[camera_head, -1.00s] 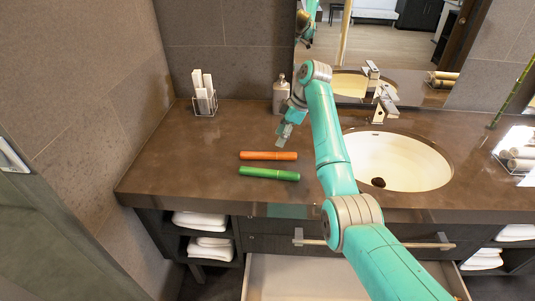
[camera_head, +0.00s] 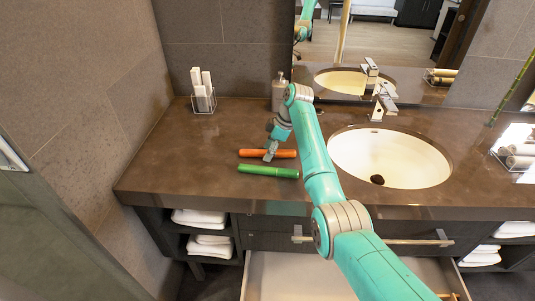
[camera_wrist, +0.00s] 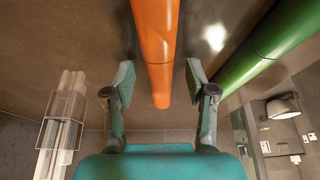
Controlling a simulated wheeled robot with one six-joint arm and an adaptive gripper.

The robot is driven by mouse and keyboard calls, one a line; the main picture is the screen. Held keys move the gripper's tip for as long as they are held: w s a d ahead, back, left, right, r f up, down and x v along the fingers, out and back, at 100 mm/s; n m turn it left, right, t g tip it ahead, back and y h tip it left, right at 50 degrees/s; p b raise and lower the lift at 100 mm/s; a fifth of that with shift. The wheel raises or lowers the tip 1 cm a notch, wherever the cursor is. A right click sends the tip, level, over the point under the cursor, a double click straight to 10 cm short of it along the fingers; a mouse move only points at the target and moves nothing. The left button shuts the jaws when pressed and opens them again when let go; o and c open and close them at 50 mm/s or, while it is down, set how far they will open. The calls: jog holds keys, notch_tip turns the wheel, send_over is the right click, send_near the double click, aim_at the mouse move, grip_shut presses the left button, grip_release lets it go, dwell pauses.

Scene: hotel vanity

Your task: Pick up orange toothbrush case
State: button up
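The orange toothbrush case (camera_head: 254,153) lies flat on the brown counter, behind a parallel green case (camera_head: 268,171). My gripper (camera_head: 270,154) is low over the right part of the orange case. In the wrist view my gripper (camera_wrist: 159,84) is open, with one finger pad on each side of the orange case (camera_wrist: 158,45). The pads look clear of it, with a gap on both sides. The green case (camera_wrist: 270,45) runs just outside the right finger in the wrist view.
The sink basin (camera_head: 390,158) is to the right. A drawer (camera_head: 290,275) below hangs open. The left of the counter is clear.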

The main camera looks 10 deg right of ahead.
grip_shut()
